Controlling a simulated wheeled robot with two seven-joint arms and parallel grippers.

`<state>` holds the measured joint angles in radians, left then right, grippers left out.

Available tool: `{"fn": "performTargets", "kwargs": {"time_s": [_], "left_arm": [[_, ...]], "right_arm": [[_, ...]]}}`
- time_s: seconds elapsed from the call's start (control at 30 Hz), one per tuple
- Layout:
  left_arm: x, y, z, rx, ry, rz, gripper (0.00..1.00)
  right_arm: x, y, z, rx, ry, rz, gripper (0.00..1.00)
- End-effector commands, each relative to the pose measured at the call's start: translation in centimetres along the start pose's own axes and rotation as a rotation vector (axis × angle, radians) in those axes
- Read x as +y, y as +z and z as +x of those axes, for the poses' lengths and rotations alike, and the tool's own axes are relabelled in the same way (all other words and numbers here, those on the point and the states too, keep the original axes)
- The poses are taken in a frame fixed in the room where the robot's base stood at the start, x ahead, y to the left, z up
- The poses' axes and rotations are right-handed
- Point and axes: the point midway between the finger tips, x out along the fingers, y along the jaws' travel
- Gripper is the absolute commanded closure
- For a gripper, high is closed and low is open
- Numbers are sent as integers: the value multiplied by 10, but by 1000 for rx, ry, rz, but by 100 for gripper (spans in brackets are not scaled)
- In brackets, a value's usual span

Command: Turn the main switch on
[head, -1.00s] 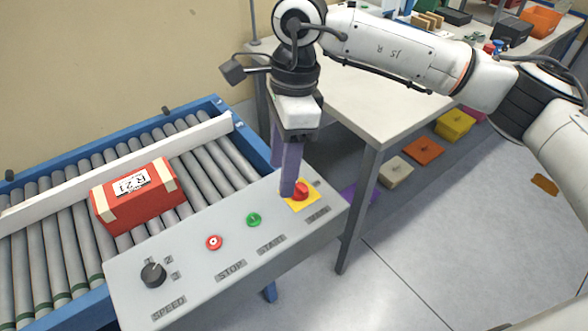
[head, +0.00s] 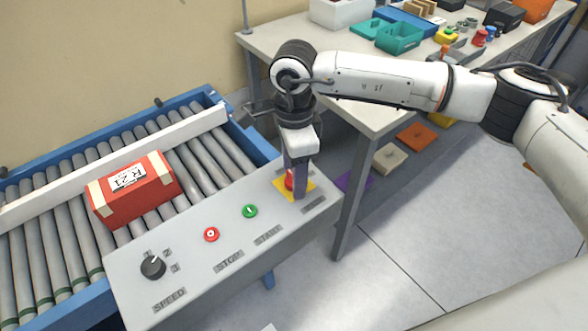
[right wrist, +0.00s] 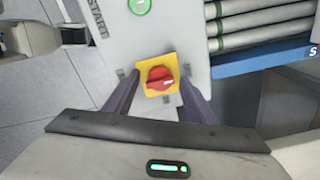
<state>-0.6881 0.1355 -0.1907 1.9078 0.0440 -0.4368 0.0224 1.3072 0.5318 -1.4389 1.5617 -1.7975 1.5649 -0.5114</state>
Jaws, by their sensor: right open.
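The main switch (right wrist: 160,78) is a red rotary knob on a yellow square plate (right wrist: 143,76) at the right end of the grey control panel (head: 190,262). In the head view the knob (head: 289,181) is partly hidden by my right gripper (head: 296,186). My right gripper points down over the switch, its purple fingers open. In the right wrist view its fingers (right wrist: 160,100) stand either side of the knob, with gaps between them and it. The knob's handle lies roughly crosswise between the fingers.
The panel also carries a green START button (head: 250,211), a red STOP button (head: 211,234) and a black SPEED dial (head: 153,267). A red box (head: 132,190) sits on the roller conveyor (head: 190,160) behind. A table (head: 345,85) with bins stands close behind my right arm.

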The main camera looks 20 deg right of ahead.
Motion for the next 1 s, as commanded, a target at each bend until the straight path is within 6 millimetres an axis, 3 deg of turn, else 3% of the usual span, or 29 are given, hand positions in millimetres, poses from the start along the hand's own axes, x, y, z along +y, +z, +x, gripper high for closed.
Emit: {"fn": "performTargets", "kwargs": {"time_s": [0.2,0.43,0.73,1.0], "left_arm": [[0,0,0,1,0,0,8],[0,-1,0,2,0,0,8],[0,1,3,4,0,0,8],[-1,10,13,6,0,0,8]], "right_arm": [[0,0,0,0,0,0,51],[0,0,0,0,0,0,87],[0,0,1,0,0,35,87],[-1,0,2,-1,-2,193,87]]}}
